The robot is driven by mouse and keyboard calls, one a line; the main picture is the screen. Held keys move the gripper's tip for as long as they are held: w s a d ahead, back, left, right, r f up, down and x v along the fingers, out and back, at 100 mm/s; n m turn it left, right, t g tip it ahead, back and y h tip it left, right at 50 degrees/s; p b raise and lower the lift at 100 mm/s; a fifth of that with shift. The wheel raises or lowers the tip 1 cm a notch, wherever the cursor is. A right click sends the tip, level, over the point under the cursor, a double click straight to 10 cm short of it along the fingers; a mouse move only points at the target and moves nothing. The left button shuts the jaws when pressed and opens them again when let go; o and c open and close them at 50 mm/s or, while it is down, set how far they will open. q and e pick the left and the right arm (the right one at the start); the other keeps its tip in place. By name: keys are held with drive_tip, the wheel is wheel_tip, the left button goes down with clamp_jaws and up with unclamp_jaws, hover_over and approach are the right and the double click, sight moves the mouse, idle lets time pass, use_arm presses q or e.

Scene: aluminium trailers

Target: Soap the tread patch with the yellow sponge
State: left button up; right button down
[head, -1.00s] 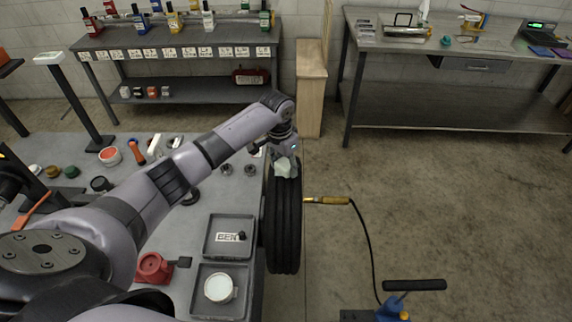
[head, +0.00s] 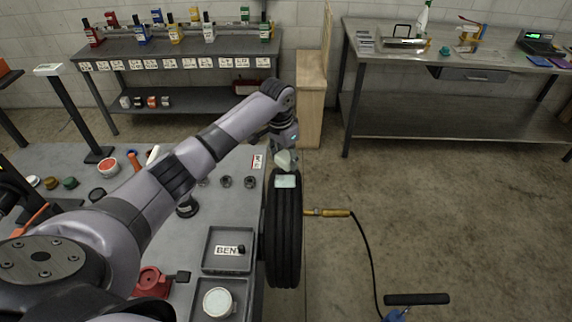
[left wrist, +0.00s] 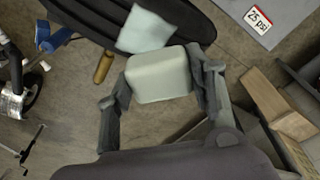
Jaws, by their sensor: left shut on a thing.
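My left gripper (head: 284,158) is shut on a pale, off-white block (head: 283,161), seemingly the sponge, though it does not look yellow. The block shows large between the two fingers in the left wrist view (left wrist: 160,76). The black tyre (head: 284,235) stands upright at the bench's right edge. A pale bluish-white rectangular patch (head: 286,181) lies on top of its tread and also shows in the left wrist view (left wrist: 146,30). The block is just beyond the patch; I cannot tell whether it touches the tyre. My right gripper is not in view.
The grey bench (head: 222,205) holds a tray with a "BEN" tag (head: 228,250), a tray with a white cup (head: 218,302) and a red tool (head: 152,282). A brass-coloured air hose handle (head: 330,212) is at the tyre's right side.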

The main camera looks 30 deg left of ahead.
use_arm(q)
drive_tip(key=shift+w+a+r, duration=0.1)
drive_tip(key=shift+w+r, duration=0.1)
drive_tip(key=shift+r, duration=0.3)
drive_tip(key=shift+w+a+r, duration=0.1)
drive_tip(key=shift+w+r, duration=0.1)
drive_tip(key=shift+r, duration=0.25)
drive_tip(key=shift+s+d+r, duration=0.1)
drive_tip(key=shift+s+r, duration=0.15)
drive_tip(key=shift+r, duration=0.15)
drive_tip(key=shift+w+f, duration=0.1)
drive_tip(key=shift+w, duration=0.05)
